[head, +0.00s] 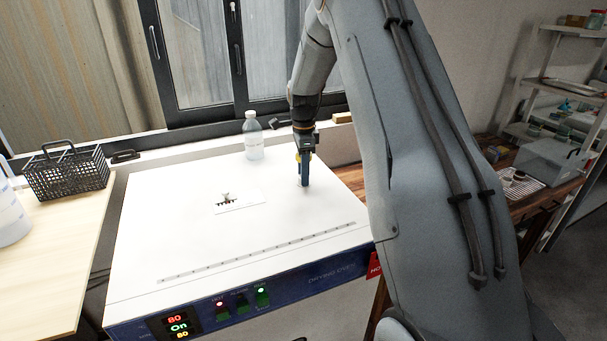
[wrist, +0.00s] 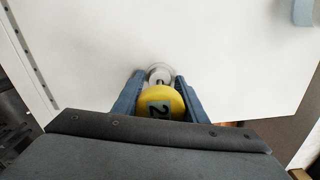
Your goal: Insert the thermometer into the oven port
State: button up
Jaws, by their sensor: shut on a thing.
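The drying oven (head: 150,235) is a white box with a blue control panel at its front. My gripper (head: 304,183) is over the right part of its top, pointing down. In the wrist view my gripper (wrist: 160,85) is shut on the thermometer (wrist: 162,101), which has a round yellow head and a small display. The port (wrist: 159,70) is a pale round metal ring on the oven top, right at the fingertips. The thermometer's stem is mostly hidden, so I cannot tell how deep it sits in the port. A yellow bit of the thermometer (head: 297,157) shows in the head view.
A clear bottle (head: 253,138) stands at the back of the oven top. A small rack on a white plate (head: 240,206) lies mid-top. A black wire basket (head: 66,170) stands on the left table. The front of the oven top is clear.

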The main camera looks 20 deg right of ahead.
jog(key=shift+r+p, duration=0.85)
jog(key=shift+r, duration=1.05)
jog(key=shift+f+b, duration=0.95)
jog(key=shift+f, duration=1.55)
dwell(0.5)
jog(key=o, duration=1.1)
jog(key=shift+r+b, duration=1.25)
jog(key=shift+r, duration=2.65)
jog(key=s+a+f+n, duration=0.1)
jog(key=s+a+n, duration=0.3)
jog(key=s+n, duration=0.3)
jog(key=s+a+f+n+t, duration=0.1)
jog(key=s+a+n, duration=0.4)
jog(key=s, duration=0.8)
jog(key=s+a+f+n, duration=0.2)
jog(key=s+a+n, duration=0.2)
jog(key=s+n, duration=0.4)
jog(key=shift+s+a+f+n, duration=0.15)
jog(key=shift+s+a+n, duration=0.05)
jog(key=shift+s, duration=0.5)
jog(key=shift+s+a+f+n, duration=0.15)
jog(key=shift+s+n, duration=0.05)
jog(key=shift+s, duration=0.5)
